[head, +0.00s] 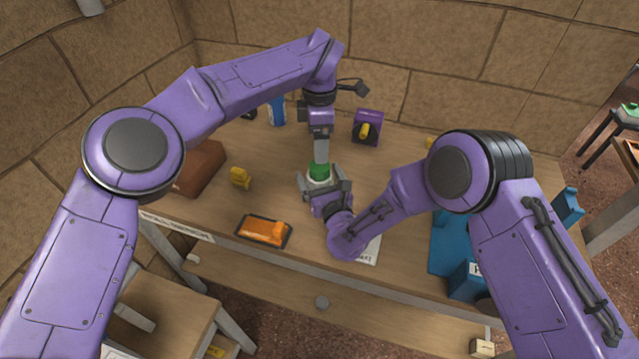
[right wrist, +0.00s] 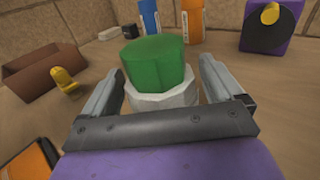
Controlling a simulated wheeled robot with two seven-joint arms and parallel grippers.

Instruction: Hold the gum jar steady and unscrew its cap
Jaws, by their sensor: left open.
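The gum jar (head: 317,184) stands upright on the workbench, a pale body with a green cap (head: 319,171) on top. In the right wrist view the white body (right wrist: 165,97) and green cap (right wrist: 157,62) are close in front. My left gripper (head: 320,150) points straight down over the cap, open. No part of it shows beside the cap in the right wrist view, so it appears to be above the cap.
A yellow piece (head: 240,178) and brown box (head: 200,167) lie left. An orange-and-black item (head: 264,231) is near the front edge. A blue bottle (head: 277,111) and purple block (head: 367,127) stand behind; a blue holder (head: 446,245) is right.

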